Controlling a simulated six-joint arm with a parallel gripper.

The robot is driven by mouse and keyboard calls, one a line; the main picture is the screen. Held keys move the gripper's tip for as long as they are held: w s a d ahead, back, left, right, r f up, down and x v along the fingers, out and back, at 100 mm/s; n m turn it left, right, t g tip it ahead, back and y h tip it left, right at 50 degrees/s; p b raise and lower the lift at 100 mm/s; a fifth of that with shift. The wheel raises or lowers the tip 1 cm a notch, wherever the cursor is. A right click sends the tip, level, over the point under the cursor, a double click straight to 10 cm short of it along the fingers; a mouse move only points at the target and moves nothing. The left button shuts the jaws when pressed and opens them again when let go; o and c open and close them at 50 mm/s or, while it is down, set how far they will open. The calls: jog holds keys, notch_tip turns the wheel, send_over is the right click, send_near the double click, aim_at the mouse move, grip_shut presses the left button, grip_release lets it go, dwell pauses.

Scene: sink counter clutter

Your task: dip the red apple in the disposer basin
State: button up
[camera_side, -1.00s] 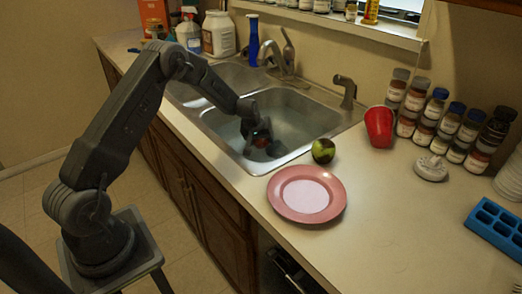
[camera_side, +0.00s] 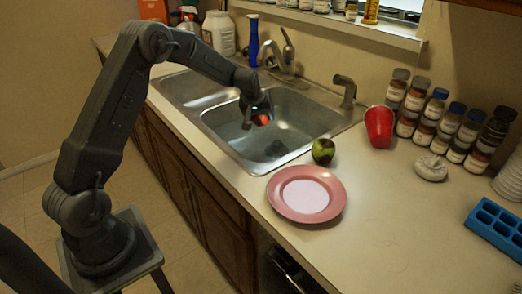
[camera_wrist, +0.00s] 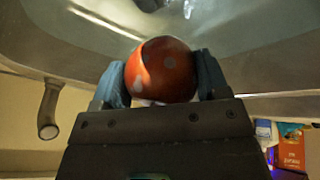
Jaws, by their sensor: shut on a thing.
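The red apple (camera_side: 262,119) is held between the fingers of my gripper (camera_side: 256,116), above the right basin (camera_side: 290,130) of the double sink. In the wrist view the apple (camera_wrist: 162,70) is red with pale spots, with a blue-grey finger of my gripper (camera_wrist: 160,85) pressed on each side. The apple is raised clear of the basin floor, at about rim height or a little above. The basin floor shows a dark round drain (camera_side: 274,148) below it. The gripper partly hides the apple in the side view.
A faucet (camera_side: 282,65) and a blue bottle (camera_side: 253,40) stand behind the sink. A green-brown fruit (camera_side: 323,151), a pink plate (camera_side: 306,194) and a red cup (camera_side: 379,126) are on the counter to the right. Several spice jars (camera_side: 440,118) line the wall.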

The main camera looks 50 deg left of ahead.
jog(key=shift+r, duration=2.5)
